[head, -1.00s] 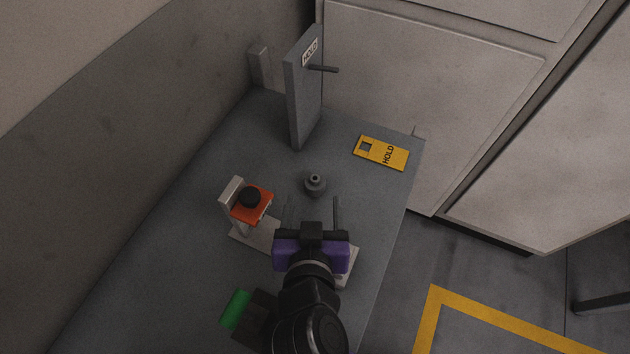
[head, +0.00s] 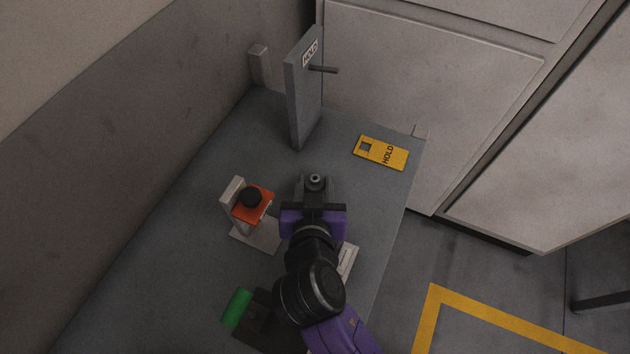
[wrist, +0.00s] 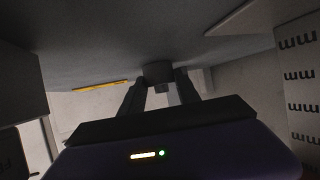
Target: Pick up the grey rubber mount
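The grey rubber mount (head: 315,181) is a small dark grey round piece with a narrower top and a hole in it. It is upright at the middle of the grey bench, and in the wrist view (wrist: 158,72) it shows between the finger ends. My gripper (head: 315,188), with its purple and black body, has its two fingers drawn in on either side of the mount, and they appear to touch it. The wrist view shows no clear gap at the fingers. The mount's lower part is partly hidden by the fingers, and I see no clear lift off the bench.
A grey upright panel (head: 303,90) labelled HOLD, with a dark peg, stands behind. A yellow HOLD tag (head: 381,153) lies at the right. A green piece (head: 237,307) lies nearer.

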